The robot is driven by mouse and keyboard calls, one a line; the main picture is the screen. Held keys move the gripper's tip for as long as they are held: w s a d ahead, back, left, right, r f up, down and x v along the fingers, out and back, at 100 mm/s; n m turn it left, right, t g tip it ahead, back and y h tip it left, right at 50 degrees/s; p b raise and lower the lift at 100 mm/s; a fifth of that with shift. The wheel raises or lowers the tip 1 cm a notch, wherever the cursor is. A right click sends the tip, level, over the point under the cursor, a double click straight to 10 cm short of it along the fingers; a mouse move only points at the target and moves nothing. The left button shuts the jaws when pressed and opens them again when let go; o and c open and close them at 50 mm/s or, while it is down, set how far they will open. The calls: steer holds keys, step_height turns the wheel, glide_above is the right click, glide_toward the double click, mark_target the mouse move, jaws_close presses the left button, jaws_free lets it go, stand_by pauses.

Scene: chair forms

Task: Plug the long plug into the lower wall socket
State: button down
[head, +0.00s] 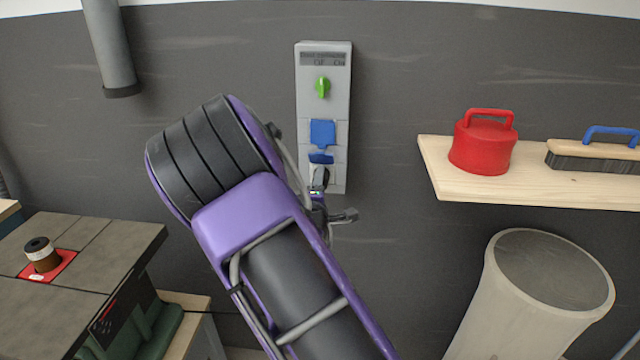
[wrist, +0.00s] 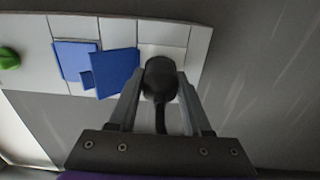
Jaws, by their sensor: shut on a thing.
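The wall socket panel (head: 341,100) is a tall pale grey box with a green knob (head: 323,87) near its top. Below the knob are a blue upper lid (head: 322,132) and a second blue lid (head: 320,158), which sticks out from the panel in the wrist view (wrist: 115,73). My gripper (wrist: 160,84) is shut on the black long plug (wrist: 159,76), whose dark cable hangs back between the fingers. The plug lies over the panel's lowest section, beside the lower lid. Its front end is hidden, so I cannot tell how deep it sits.
A wooden shelf (head: 540,195) at right carries a red lidded can (head: 484,145) and a blue-handled brush (head: 592,155). A pale bin (head: 510,295) stands below. At left is a workbench (head: 80,243) with a small dark roll (head: 42,253). A grey pipe (head: 108,45) hangs upper left.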

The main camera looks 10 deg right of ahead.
steer(key=shift+w+d+r, duration=0.1)
steer(key=shift+w+d, duration=0.15)
steer(key=shift+w, duration=0.3)
stand_by(1.0)
steer(key=shift+c, duration=1.3)
jaws_free()
steer(key=shift+w+r, duration=0.1)
